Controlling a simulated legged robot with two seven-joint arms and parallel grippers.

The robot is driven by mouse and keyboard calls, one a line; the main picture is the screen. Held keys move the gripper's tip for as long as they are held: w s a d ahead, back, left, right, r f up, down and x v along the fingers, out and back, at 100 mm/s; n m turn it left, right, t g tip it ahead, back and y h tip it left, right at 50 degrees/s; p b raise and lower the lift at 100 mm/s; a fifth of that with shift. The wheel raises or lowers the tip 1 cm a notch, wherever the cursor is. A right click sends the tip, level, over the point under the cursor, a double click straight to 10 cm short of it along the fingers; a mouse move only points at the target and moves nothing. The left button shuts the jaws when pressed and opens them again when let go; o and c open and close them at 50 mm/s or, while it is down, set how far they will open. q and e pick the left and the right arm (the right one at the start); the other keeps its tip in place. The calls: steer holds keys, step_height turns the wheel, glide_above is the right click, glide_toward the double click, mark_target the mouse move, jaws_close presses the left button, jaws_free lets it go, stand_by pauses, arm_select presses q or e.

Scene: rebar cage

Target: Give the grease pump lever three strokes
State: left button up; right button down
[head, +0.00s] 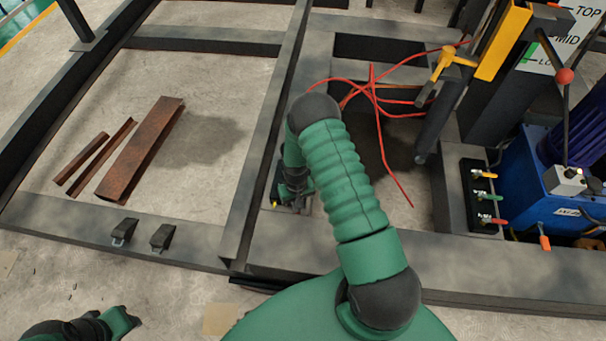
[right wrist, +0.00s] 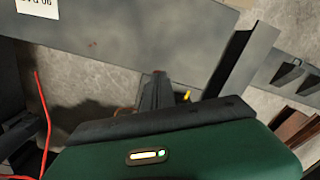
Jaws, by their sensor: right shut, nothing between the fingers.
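A black lever with a red ball knob (head: 565,76) stands upright at the far right of the head view, rising from a grey block on a blue unit. I cannot tell for sure whether this is the grease pump lever. My right gripper (head: 293,190) is partly hidden behind my green forearm, over the frame's lower beam and well left of that lever. In the right wrist view its dark fingers (right wrist: 157,92) are together, with nothing between them. At the bottom left of the head view, part of my left arm shows, but its fingers cannot be made out.
Steel frame beams (head: 190,238) cross the floor. Rusty steel pieces (head: 140,150) lie inside the left bay. A loose red hose (head: 382,150) lies in the right bay. A yellow T-handle (head: 450,62), a valve block (head: 482,200) and the blue unit (head: 540,200) stand to the right.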

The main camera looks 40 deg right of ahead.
steer(key=shift+a+f, duration=0.1)
steer(key=shift+f, duration=0.25)
steer(key=w+d+r+p, duration=0.4)
steer(key=d+r, duration=0.1)
steer(key=r, duration=0.6)
steer(key=shift+w+d+p, duration=0.15)
steer(key=shift+d+p, duration=0.15)
steer(key=shift+p, duration=0.05)
steer(key=shift+r, duration=0.1)
